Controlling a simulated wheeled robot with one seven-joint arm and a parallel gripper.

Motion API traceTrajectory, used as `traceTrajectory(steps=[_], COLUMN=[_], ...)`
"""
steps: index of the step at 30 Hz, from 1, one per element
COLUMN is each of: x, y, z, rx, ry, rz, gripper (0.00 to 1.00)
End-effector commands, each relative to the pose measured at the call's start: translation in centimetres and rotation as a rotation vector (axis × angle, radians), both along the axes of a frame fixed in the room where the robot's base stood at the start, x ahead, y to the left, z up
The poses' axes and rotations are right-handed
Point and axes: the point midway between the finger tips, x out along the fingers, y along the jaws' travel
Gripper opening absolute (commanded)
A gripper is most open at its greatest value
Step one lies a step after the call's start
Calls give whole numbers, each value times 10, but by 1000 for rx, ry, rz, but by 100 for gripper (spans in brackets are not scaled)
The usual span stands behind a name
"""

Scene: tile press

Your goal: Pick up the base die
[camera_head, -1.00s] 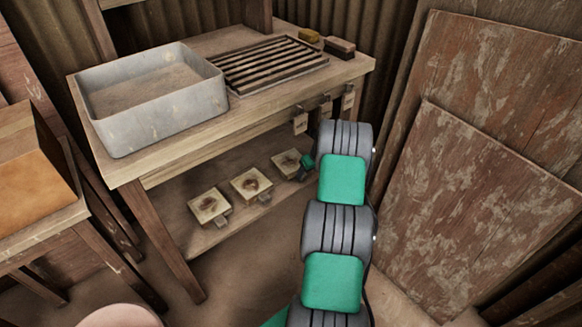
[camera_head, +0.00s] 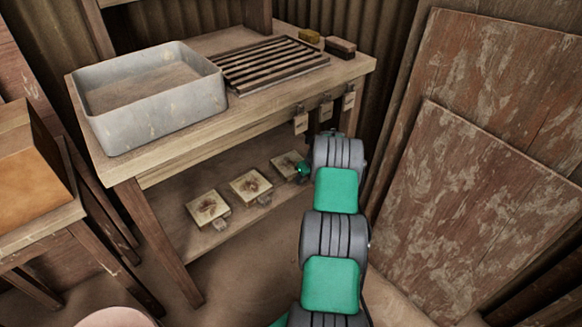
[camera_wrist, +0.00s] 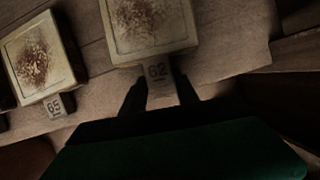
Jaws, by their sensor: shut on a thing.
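Three square pale dies with rusty-brown centres lie in a row on the low shelf: a left one (camera_head: 207,206), a middle one (camera_head: 250,185) and a right one (camera_head: 284,162). Each has a small tab at its front. My gripper (camera_wrist: 158,92) is shut on the tab marked 62 of the right die, which also shows in the wrist view (camera_wrist: 150,25). That die appears to rest on the shelf. The neighbouring die (camera_wrist: 30,62), with a tab that seems to read 65, lies to its left. I cannot tell by look which one is the base die. My arm partly hides the shelf's right end.
The workbench (camera_head: 150,165) overhangs the shelf (camera_head: 222,236). On it stand a grey basin (camera_head: 150,128) and a slatted rack (camera_head: 262,68). Several small tags (camera_head: 301,123) hang from its front edge. Large boards (camera_head: 465,215) lean at the right, close to my arm.

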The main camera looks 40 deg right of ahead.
Motion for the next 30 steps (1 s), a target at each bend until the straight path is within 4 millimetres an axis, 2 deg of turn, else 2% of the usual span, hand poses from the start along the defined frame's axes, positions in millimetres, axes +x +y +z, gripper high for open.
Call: traceTrajectory(steps=[1, 9, 30], x=[0, 0, 0], y=[0, 0, 0], z=[0, 0, 0], rx=[0, 0, 1], ry=[0, 0, 1], rz=[0, 0, 0], gripper=[22, 0, 0])
